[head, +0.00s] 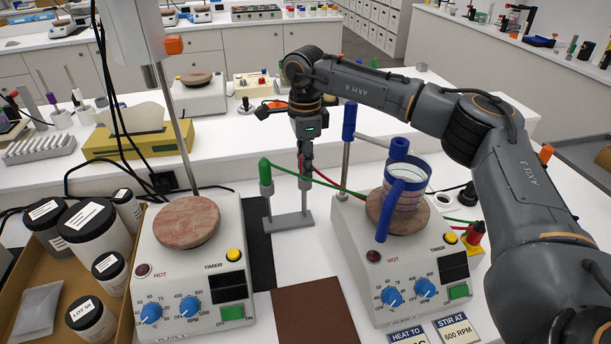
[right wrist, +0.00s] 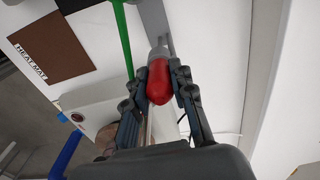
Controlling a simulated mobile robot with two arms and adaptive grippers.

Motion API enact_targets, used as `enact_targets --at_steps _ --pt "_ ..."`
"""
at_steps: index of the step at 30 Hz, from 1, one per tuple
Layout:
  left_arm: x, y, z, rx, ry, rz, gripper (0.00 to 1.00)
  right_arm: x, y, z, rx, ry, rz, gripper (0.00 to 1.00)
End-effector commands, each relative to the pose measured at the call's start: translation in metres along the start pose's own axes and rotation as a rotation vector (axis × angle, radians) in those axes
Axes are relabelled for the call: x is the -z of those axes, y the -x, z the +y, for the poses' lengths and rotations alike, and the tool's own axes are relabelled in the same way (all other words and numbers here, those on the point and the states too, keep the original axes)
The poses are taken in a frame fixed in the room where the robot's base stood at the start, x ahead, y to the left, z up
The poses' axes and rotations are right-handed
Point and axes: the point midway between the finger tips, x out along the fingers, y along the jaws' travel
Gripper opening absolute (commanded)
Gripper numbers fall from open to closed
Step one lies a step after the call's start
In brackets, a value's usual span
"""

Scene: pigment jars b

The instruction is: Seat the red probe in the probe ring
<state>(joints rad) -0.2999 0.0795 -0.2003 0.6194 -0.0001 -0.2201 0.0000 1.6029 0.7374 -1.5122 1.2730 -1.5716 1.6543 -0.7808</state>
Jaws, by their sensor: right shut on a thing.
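The red probe (right wrist: 170,85) is between the fingers of my right gripper (right wrist: 160,98) in the right wrist view, its rounded red end toward the camera. A grey part (right wrist: 159,52) lies beyond the red handle; I cannot tell whether the probe is inside a ring there. In the head view my right gripper (head: 306,165) points down over the grey stand (head: 290,221), and its fingers mostly hide the probe. A green probe (head: 265,172) stands upright at the stand's left side. The probe ring is not clearly visible. My left gripper is not in view.
Hotplates stand left (head: 190,265) and right (head: 405,270) of the stand. The right one carries a beaker (head: 408,190) with a blue clamp post (head: 348,122) behind. Red and green cables run right from the stand. A jar box (head: 50,300) is at left.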

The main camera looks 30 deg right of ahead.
Motion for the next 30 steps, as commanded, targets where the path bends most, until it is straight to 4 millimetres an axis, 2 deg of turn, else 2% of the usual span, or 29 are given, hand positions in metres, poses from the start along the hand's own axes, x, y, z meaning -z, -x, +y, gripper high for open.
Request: enact_targets --at_steps 30 --pt "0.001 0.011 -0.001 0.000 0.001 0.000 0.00 0.000 0.014 0.000 0.000 0.000 0.000 0.00"
